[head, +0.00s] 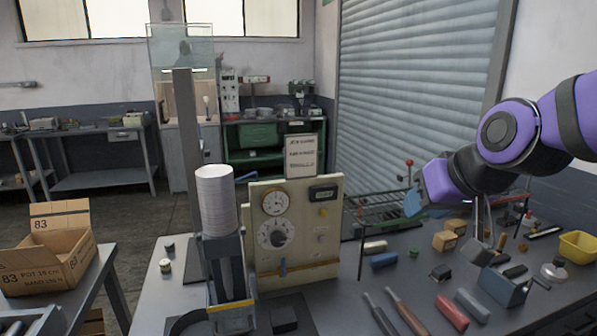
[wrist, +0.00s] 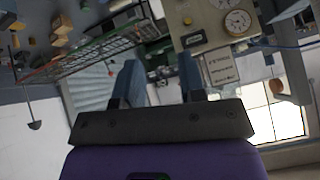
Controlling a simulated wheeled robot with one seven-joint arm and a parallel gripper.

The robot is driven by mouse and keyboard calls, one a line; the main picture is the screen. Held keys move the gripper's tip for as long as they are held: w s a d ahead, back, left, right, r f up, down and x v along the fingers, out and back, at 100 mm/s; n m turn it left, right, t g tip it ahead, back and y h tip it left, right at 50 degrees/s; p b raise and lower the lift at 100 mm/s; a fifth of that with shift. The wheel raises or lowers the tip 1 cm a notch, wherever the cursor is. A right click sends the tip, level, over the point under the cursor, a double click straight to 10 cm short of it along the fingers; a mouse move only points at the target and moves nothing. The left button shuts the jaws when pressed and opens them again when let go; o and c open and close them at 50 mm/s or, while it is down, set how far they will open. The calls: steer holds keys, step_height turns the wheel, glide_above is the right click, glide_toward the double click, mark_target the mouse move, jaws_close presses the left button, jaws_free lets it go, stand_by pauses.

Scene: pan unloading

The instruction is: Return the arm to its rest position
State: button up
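My purple arm (head: 510,130) reaches in from the right in the head view, above the workbench. My gripper (head: 413,202) is at its left end, in the air near a wire rack, and its blue fingertips show small there. In the wrist view my gripper (wrist: 158,78) has its two blue fingers clearly apart, with only background between them. It is open and empty.
A tall white stack (head: 217,200) stands in a holder beside a beige panel with dials (head: 330,245). A wire rack (head: 375,212) is by my gripper. Tools, blocks and a yellow bin (head: 580,246) crowd the bench below my arm. A cardboard box (head: 48,262) is at left.

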steer(key=s+d+r+m+g+h, duration=0.1)
steer(key=s+d+r+g+h, duration=0.1)
steer(key=s+d, duration=0.8)
steer(key=s, duration=0.4)
steer(key=shift+h, duration=0.4)
